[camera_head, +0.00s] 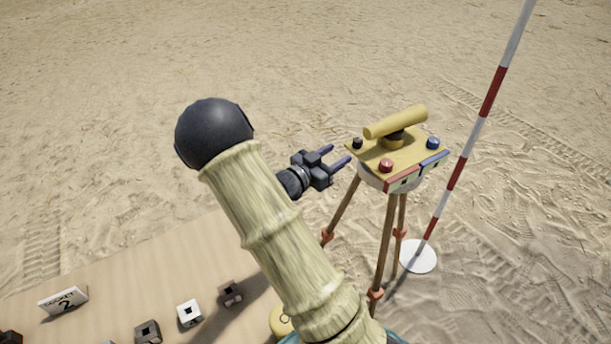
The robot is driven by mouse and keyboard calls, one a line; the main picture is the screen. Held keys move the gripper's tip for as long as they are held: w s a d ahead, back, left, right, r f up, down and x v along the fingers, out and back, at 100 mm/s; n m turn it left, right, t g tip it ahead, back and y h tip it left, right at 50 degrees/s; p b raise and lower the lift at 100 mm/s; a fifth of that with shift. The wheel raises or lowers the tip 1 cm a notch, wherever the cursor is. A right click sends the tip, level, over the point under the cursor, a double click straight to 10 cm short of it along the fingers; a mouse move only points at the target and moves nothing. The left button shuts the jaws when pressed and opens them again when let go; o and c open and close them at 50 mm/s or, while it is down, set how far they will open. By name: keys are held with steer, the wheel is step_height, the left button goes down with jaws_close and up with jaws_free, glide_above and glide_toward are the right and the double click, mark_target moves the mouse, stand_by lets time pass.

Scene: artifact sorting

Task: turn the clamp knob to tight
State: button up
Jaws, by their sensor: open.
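A yellow surveying instrument (395,122) with a tube on top sits on a yellow plate (408,158) on a tripod. The plate carries a black knob (357,143) at its left corner, a red knob (386,165) at the front and a blue knob (433,143) at the right. I cannot tell which is the clamp knob, or its setting. My gripper (340,156) is open and empty, with its two bluish fingers pointing right towards the plate's left side. The fingertips appear close to the black knob, apart from it.
The tripod's wooden legs (387,240) stand on sand. A red-and-white pole (474,133) rises from a white disc (419,256) at the right. A table (150,270) at the lower left holds several small blocks and a card (63,302) marked 2. My arm crosses the middle.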

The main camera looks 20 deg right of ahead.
steer(key=b+v, duration=0.1)
steer(key=v, duration=0.9)
steer(key=shift+a, duration=0.3)
steer(key=w+a+f+n+t+y, duration=0.25)
steer(key=a+n+y, duration=0.5)
steer(key=y, duration=0.65)
steer(key=s+n+g+y, duration=0.3)
steer(key=s+n+g, duration=0.2)
steer(key=s, duration=1.2)
steer(key=shift+s+a+n+p, duration=0.3)
steer(key=shift+n+p, duration=0.1)
steer(key=shift+n, duration=0.55)
steer(key=shift+g, duration=0.25)
